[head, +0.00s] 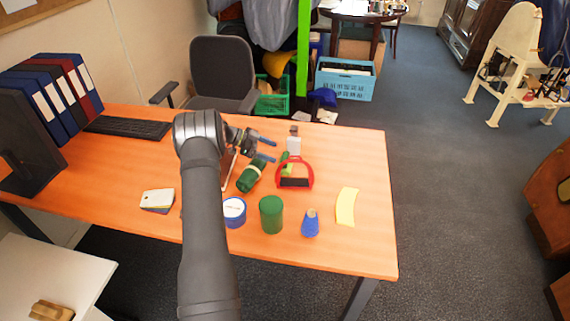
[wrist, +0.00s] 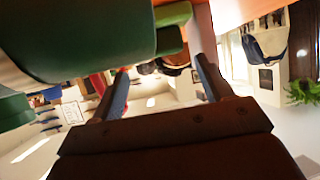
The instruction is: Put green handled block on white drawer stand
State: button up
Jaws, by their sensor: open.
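A small green block (head: 286,166), partly hidden, lies on the orange desk just behind a red hoop-shaped thing; whether it has a handle is hard to make out. A green piece (wrist: 172,42) also shows at the top of the wrist view, beyond my fingers. My gripper (head: 268,149) is open and empty over the desk, its fingers pointing right, just left of the green block. In the wrist view its two fingers (wrist: 163,70) are apart with nothing between them. A white-topped stand (head: 45,272) is at the lower left; no drawer front is visible.
A red hoop (head: 309,172) stands nearby. A dark green cylinder (head: 248,180) lies beside my gripper; another (head: 271,214) stands in front. A blue-white tin (head: 234,212), blue cone (head: 310,226) and yellow strip (head: 346,207) are nearby. A wooden piece (head: 52,311) lies on the stand.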

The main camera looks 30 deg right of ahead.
aim_at(285, 156)
jog(key=shift+x, duration=3.45)
jog(key=shift+f, duration=0.1)
jog(key=c, duration=0.7)
jog(key=shift+c, duration=0.2)
jog(key=shift+r, duration=0.85)
jog(key=t+y, duration=0.1)
jog(key=s+d+t+y, duration=0.1)
jog(key=t+y, duration=0.1)
jog(key=y, duration=0.1)
jog(key=shift+s+d+f+m+t, duration=0.3)
jog(key=shift+s+d+t, duration=0.05)
jog(key=shift+s+t, duration=0.05)
notch_tip(285, 156, up, 5)
jog(key=s+d, duration=0.3)
jog(key=s+d+r+g+h, duration=0.2)
jog(key=s+d+g+h, duration=0.1)
jog(key=s+d, duration=1)
jog(key=shift+s+d+g+h, duration=0.35)
jog(key=shift+d+g+h, duration=0.05)
jog(key=shift+h, duration=0.1)
